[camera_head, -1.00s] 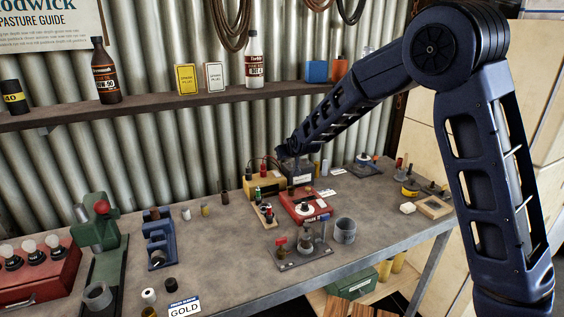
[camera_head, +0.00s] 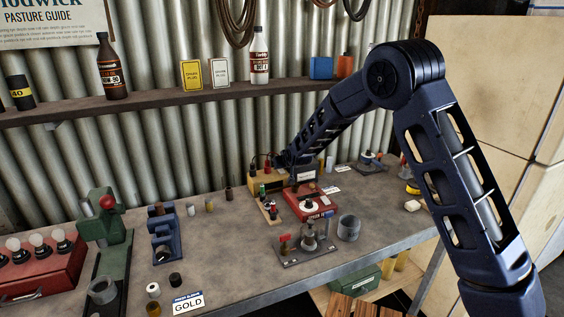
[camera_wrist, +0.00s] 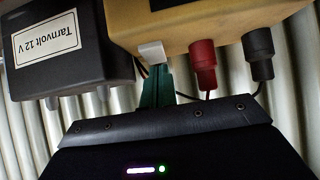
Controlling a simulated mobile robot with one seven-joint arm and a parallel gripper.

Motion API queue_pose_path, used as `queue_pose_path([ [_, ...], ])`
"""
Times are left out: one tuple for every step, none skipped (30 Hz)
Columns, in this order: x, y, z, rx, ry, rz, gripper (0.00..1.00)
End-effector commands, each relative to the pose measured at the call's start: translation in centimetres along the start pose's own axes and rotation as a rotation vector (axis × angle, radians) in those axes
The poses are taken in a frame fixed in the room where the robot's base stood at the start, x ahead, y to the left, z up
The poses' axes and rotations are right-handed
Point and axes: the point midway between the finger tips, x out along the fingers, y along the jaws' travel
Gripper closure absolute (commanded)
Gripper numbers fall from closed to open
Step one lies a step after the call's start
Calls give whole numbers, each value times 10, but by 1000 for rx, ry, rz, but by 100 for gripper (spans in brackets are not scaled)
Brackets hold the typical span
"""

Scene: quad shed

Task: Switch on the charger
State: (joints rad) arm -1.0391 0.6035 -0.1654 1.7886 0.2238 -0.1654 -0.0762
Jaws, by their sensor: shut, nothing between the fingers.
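The charger looks like a yellow box at the back of the bench in the head view (camera_head: 259,183). It fills the top of the wrist view (camera_wrist: 190,22), which appears upside down, with a red terminal (camera_wrist: 203,62), a black terminal (camera_wrist: 259,55) and a small white switch-like block (camera_wrist: 151,52). My gripper's green fingers (camera_wrist: 156,75) are shut and empty, their tips right at the white block; I cannot tell whether they touch it. A black battery marked "Tarnvolt 12 V" (camera_wrist: 70,48) stands beside the charger. My arm partly hides both in the head view.
A red box with a white dial (camera_head: 322,212) sits in front of the charger. A metal stand with a red flag (camera_head: 306,248) and a grey cup (camera_head: 348,229) are nearer. A green press (camera_head: 107,235) stands at left. The shelf (camera_head: 150,102) runs above the bench.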

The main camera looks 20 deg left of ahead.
Motion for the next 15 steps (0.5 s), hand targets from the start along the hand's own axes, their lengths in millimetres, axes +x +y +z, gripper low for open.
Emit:
queue_pose_path([
  [1, 0, 1, 0, 0, 0, 100],
  [1, 0, 1, 0, 0, 0, 100],
  [1, 0, 1, 0, 0, 0, 100],
  [1, 0, 1, 0, 0, 0, 100],
  [1, 0, 1, 0, 0, 0, 100],
  [1, 0, 1, 0, 0, 0, 100],
  [1, 0, 1, 0, 0, 0, 100],
  [1, 0, 1, 0, 0, 0, 100],
  [1, 0, 1, 0, 0, 0, 100],
  [1, 0, 1, 0, 0, 0, 100],
  [2, 0, 1, 0, 0, 0, 100],
  [3, 0, 2, 1, -1, 0, 100],
  [5, 0, 3, 1, -1, 0, 100],
  [7, 0, 4, 1, -1, 1, 100],
  [7, 0, 4, 1, -1, 0, 100],
])
